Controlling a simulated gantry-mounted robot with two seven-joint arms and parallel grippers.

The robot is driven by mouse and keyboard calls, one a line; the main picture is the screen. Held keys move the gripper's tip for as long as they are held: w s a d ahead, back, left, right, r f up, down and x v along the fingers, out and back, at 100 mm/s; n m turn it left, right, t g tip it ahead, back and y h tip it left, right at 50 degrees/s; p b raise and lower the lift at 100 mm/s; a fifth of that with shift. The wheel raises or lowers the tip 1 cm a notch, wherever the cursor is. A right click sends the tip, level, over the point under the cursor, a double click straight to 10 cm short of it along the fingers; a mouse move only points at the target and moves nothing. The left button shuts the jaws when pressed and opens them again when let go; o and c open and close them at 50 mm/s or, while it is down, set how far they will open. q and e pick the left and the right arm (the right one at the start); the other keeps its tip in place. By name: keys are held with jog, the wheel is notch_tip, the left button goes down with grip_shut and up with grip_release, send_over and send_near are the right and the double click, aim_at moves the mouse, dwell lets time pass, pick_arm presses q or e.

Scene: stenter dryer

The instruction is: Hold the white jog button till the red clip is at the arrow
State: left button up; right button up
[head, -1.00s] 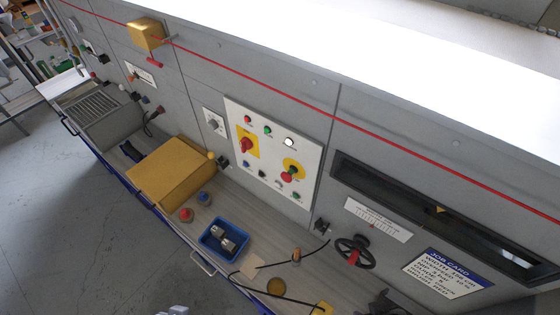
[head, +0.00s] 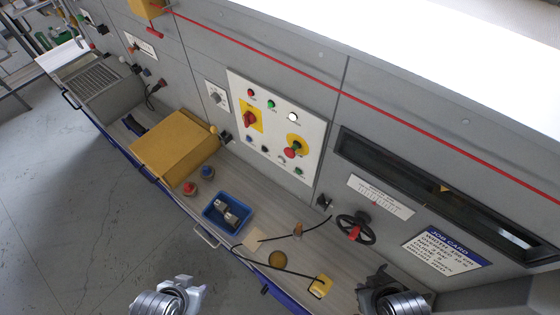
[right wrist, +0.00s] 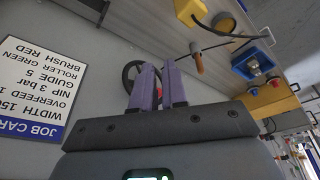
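The white jog button (head: 293,117) is at the top right of the white control panel (head: 262,158) in the head view. I cannot make out a red clip in the slot. My left gripper (head: 185,284) is low in the head view, over the floor in front of the bench and far from the button; its opening is unclear. My right gripper (head: 377,276) is at the lower right below the handwheel. In the right wrist view its purple fingers (right wrist: 160,74) stand slightly apart, with nothing seen held.
Around the jog button are red (head: 250,92) and green (head: 271,104) buttons and a red rotary switch (head: 249,119). The bench holds a yellow box (head: 174,143), a blue tray (head: 213,217) and cables. The handwheel (head: 355,229) and job card (head: 441,250) are near my right gripper.

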grip_shut()
jog(key=shift+w, duration=0.15)
dwell(1.3)
